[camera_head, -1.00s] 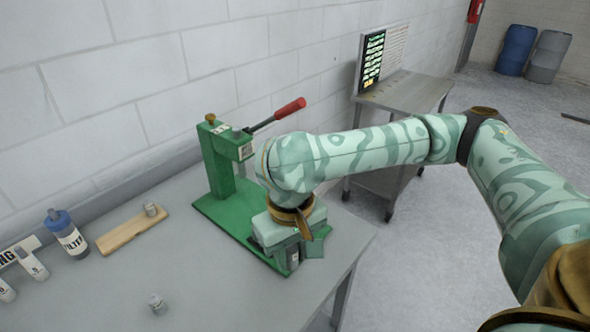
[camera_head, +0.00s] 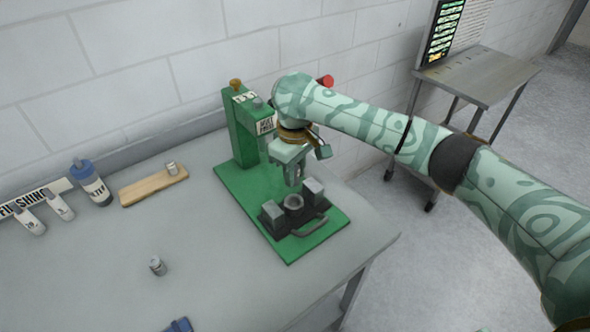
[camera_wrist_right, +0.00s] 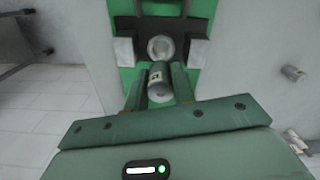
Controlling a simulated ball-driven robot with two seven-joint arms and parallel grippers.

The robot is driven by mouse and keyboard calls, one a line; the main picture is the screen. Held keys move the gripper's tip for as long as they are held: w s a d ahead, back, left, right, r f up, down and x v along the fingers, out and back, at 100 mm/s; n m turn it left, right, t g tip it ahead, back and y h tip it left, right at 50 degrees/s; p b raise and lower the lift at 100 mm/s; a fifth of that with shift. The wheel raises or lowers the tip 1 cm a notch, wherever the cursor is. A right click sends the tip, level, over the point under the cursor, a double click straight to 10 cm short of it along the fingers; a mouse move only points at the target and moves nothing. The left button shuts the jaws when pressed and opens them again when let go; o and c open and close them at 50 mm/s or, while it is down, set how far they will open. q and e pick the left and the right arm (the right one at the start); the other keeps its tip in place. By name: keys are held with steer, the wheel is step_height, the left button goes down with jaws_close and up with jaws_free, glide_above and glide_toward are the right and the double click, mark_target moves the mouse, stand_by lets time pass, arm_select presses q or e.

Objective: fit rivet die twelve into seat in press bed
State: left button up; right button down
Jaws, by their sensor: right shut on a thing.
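My right gripper (camera_head: 292,177) is above the green press's bed (camera_head: 290,248), shut on a grey metal cylinder, the die (camera_wrist_right: 160,84), whose small dark-marked label is too small to read for sure. The seat (camera_head: 293,202) is a round metal ring in a dark holder between two grey blocks. In the right wrist view, the seat (camera_wrist_right: 160,47) shows just beyond the die; they look apart, though the exact gap cannot be told. My left gripper is not in view.
A blue-capped bottle (camera_head: 92,183) and white tubes (camera_head: 58,206) are at left. The press column (camera_head: 240,138) stands behind my gripper.

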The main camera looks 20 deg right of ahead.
steer(key=shift+a, duration=0.1)
steer(key=shift+r+p, duration=0.2)
steer(key=shift+p, duration=0.4)
step_height(320, 180, down, 5)
steer(key=shift+s+f, duration=0.1)
steer(key=shift+f, duration=0.5)
stand_by(0.4)
steer(key=shift+p, duration=0.55)
stand_by(0.5)
